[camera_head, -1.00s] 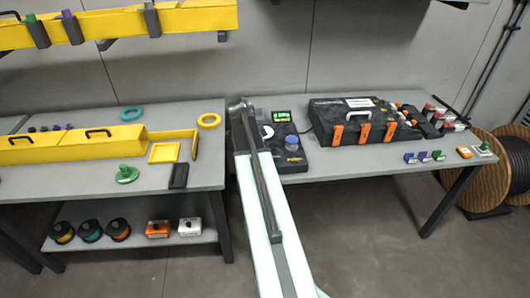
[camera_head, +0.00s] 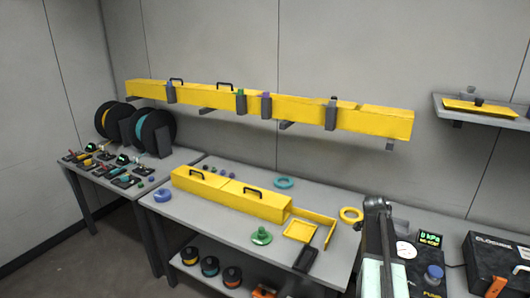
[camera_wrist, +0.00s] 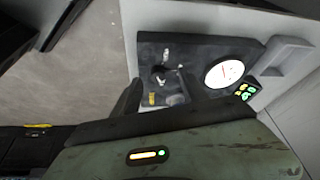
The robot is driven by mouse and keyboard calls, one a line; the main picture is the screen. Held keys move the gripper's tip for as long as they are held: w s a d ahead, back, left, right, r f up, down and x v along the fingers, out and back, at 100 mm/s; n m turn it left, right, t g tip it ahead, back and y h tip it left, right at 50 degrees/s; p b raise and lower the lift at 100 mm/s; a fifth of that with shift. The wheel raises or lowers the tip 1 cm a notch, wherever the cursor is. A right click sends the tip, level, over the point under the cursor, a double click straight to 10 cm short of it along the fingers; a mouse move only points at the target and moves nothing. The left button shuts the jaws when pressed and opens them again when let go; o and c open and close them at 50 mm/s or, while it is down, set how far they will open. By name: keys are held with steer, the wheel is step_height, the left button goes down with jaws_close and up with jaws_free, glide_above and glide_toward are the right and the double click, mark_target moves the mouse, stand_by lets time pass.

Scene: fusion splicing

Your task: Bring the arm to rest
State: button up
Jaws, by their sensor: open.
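My gripper (camera_wrist: 158,88) shows in the wrist view as two dark fingers standing apart, with nothing between them. Below the fingers is a dark green body with a small yellow and green light. In the head view my pale arm fills the lower right, and the gripper itself cannot be made out there. Beyond the fingers is a black device (camera_wrist: 205,50) with a white round gauge (camera_wrist: 224,73). The same device shows in the head view with its gauge (camera_head: 403,249), a green display (camera_head: 430,238) and a blue knob (camera_head: 434,273), right beside my arm.
A black case (camera_head: 495,255) stands to the right. Left of my arm, a grey bench (camera_head: 205,215) holds a long yellow box (camera_head: 230,192), a yellow ring (camera_head: 351,215) and a green knob (camera_head: 261,236). A yellow duct (camera_head: 300,110) runs along the wall. Spools (camera_head: 150,130) stand far left.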

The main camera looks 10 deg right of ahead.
steer(key=w+a+n+t, duration=0.1)
steer(key=w+a+n, duration=0.15)
steer(key=a, duration=0.85)
steer(key=w+a+n, duration=0.2)
steer(key=w+a, duration=0.1)
steer(key=a, duration=0.7)
steer(key=s+a+f+n+y, duration=0.1)
steer(key=s+a+n+y, duration=0.1)
steer(key=a+n, duration=0.7)
steer(key=s+a+n+y, duration=0.2)
steer(key=s+a+n, duration=0.2)
steer(key=a+n, duration=0.5)
steer(key=shift+s+a+f+t, duration=0.35)
steer(key=shift+s+a+t, duration=0.05)
steer(key=shift+a, duration=0.85)
